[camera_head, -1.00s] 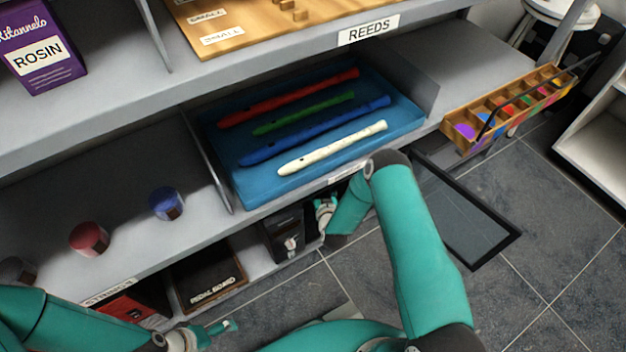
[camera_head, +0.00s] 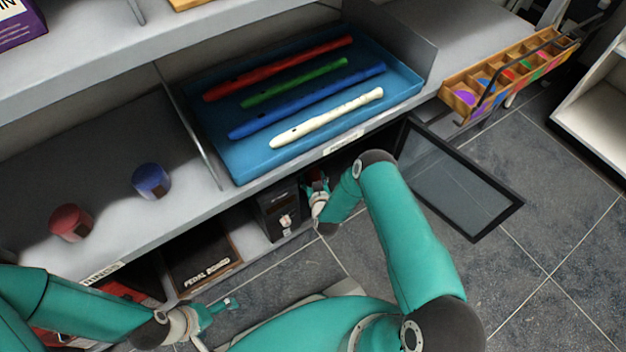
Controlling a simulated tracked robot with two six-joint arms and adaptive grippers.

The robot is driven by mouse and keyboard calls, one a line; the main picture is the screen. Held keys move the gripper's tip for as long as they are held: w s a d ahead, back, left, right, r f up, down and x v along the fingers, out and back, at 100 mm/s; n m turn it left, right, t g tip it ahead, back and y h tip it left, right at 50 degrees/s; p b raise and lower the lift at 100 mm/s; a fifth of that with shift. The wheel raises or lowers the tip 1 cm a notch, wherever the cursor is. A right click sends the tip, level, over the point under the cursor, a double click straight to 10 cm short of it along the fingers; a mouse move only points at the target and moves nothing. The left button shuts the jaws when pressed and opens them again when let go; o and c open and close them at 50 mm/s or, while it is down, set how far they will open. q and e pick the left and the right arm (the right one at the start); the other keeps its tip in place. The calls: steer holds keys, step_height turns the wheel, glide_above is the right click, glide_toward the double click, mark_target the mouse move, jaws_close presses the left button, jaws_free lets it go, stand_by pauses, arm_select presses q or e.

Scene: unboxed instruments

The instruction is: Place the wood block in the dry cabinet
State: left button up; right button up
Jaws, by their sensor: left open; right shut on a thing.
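My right gripper (camera_head: 318,200) is at the lower shelf opening under the blue tray, shut on a small reddish thing (camera_head: 317,180). The thing is mostly hidden in shadow and by the gripper, so I cannot tell its shape or whether it is the wood block. Right of it, a black-framed glass door (camera_head: 455,178) stands swung open from the lower compartment, apparently the dry cabinet. Its interior is mostly hidden by the shelf above and my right arm. My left gripper (camera_head: 226,306) is open and empty, low over the floor at the bottom left.
A blue tray (camera_head: 408,92) with several recorders lies on the shelf above. A black box (camera_head: 281,212) stands left of my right gripper, beside the pedal board (camera_head: 205,262). Red (camera_head: 70,222) and blue (camera_head: 151,181) cylinders stand on the left shelf. A compartmented wooden caddy (camera_head: 510,75) sits at the right.

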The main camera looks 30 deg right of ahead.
steer(key=o, duration=1.5)
steer(key=shift+s+r, duration=0.1)
steer(key=shift+s, duration=0.05)
steer(key=p+v, duration=0.4)
steer(key=v, duration=0.6)
steer(key=shift+s+a+r, duration=0.1)
steer(key=shift+s+a, duration=0.1)
steer(key=shift+s, duration=0.05)
steer(key=shift+s+a+r+p, duration=0.2)
steer(key=shift+s+p, duration=0.15)
steer(key=shift+s, duration=0.2)
steer(key=shift+s, duration=0.15)
